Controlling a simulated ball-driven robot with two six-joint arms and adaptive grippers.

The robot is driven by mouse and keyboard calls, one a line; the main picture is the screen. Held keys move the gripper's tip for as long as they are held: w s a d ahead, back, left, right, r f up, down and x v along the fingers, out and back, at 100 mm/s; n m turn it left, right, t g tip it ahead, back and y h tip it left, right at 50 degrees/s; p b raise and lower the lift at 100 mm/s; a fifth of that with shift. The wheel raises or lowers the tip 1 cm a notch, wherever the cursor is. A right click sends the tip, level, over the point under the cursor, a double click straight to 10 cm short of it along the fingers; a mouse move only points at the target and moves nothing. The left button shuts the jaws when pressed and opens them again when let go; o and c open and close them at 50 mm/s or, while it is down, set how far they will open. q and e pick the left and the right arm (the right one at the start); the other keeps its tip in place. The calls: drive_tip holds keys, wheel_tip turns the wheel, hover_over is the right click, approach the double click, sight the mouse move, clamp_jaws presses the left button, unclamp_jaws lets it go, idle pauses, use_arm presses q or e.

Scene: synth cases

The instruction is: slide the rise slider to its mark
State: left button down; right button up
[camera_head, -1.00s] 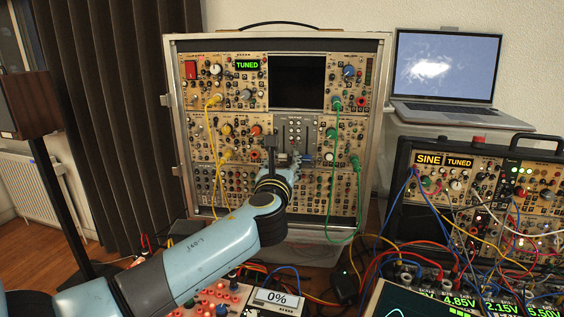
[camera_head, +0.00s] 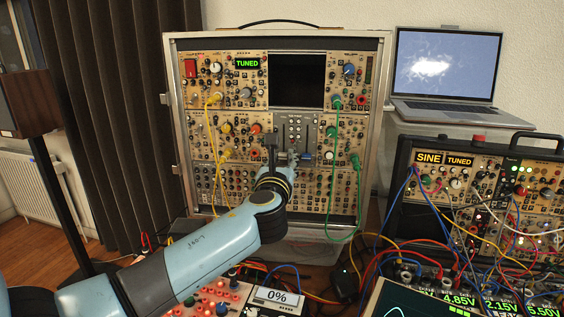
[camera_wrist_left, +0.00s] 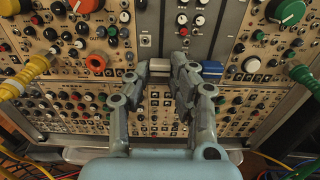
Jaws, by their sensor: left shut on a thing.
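The grey slider panel (camera_head: 295,130) sits in the middle of the upright synth case and also shows at the top of the wrist view (camera_wrist_left: 202,22). My left gripper (camera_head: 281,157) is at the panel's lower part. A blue slider cap (camera_wrist_left: 212,68) stands just right of the right finger. I cannot read which label belongs to the held cap, and its mark is not clear. My right gripper is not in view.
Yellow cables (camera_head: 212,130) hang left of the panel and green cables (camera_head: 357,190) hang right of it. Knobs crowd both sides. A second synth case (camera_head: 480,200) with many cables stands at the right.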

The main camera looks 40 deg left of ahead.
use_arm(q)
wheel_tip(320, 180, up, 7)
drive_tip(key=p, duration=0.7)
drive_tip(key=shift+r, duration=0.1)
drive_tip(key=shift+w, duration=0.1)
drive_tip(key=c, duration=1.2)
unclamp_jaws()
drive_tip(key=shift+o, duration=0.2)
drive_tip(key=shift+s+d, duration=0.15)
drive_tip(key=shift+s, duration=0.1)
approach(284, 128)
drive_tip(key=v, duration=0.5)
drive_tip(key=shift+s, duration=0.15)
